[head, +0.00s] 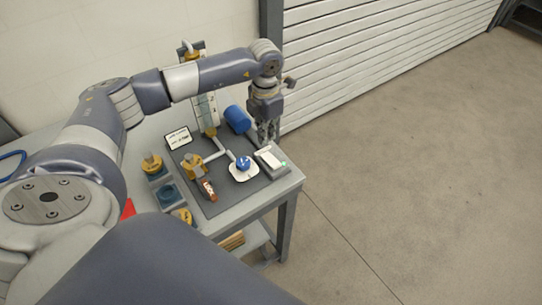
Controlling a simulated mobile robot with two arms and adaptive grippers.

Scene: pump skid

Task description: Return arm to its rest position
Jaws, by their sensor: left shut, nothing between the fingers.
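My left arm comes in from the left and reaches across above the workbench in the head view. Its gripper (268,135) points down near the bench's back right corner. It is shut and holds nothing. It appears above or behind the white-topped box with a green light (273,161); I cannot tell whether they touch. My right gripper is not in view.
The pump skid's dark plate (222,197) lies on the grey bench (289,181). On it are a blue knob (243,162), a blue cylinder (237,119), a white sign (178,138), yellow fittings (193,167) and a red-brown tag (208,189). Floor (420,170) at right is clear.

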